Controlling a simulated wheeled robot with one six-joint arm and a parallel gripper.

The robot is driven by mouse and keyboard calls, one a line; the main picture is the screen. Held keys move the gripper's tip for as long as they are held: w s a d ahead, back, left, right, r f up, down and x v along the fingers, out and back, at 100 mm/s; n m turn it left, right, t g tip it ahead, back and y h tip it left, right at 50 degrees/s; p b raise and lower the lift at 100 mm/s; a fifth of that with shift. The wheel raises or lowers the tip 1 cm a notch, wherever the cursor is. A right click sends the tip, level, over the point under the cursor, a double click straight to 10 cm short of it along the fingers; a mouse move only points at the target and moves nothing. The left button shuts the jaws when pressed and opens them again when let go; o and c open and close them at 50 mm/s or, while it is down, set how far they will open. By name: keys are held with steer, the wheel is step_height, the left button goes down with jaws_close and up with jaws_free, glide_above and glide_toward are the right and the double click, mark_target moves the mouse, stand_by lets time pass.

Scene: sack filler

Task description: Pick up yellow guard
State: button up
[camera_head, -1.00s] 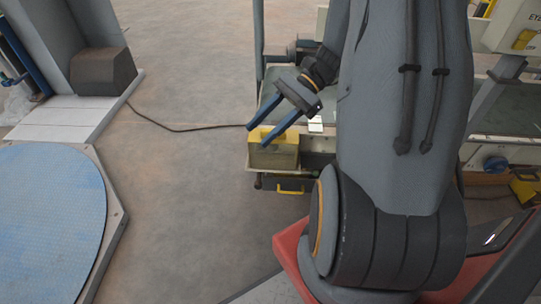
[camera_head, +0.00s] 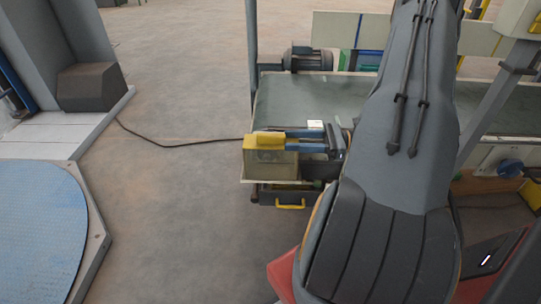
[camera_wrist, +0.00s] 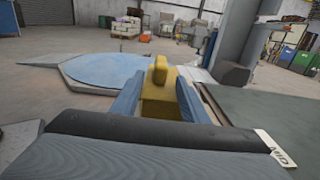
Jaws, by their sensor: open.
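The yellow guard (camera_head: 265,139) sits at the left end of the conveyor in the head view, as a bright yellow top on a dull yellow-beige box (camera_head: 270,163). In the wrist view the yellow guard (camera_wrist: 160,74) lies straight ahead, at the far end of my fingers. My gripper (camera_head: 287,140) is open and level, with its blue fingers pointing left at the guard. In the wrist view my gripper (camera_wrist: 157,98) has one blue finger on each side of the yellow body. I cannot tell whether the fingers touch it.
The green conveyor belt (camera_head: 295,98) lies behind my gripper. A dark drawer with a yellow handle (camera_head: 290,206) is below the box. A round blue platform (camera_head: 40,225) stands at left, with a black cable (camera_head: 180,143) on the open floor between.

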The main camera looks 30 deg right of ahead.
mark_target(271, 139)
steer(key=shift+x, duration=1.1)
steer(key=shift+b+x, duration=0.45)
steer(key=shift+x, duration=2.25)
steer(key=shift+r, duration=0.1)
jaws_close()
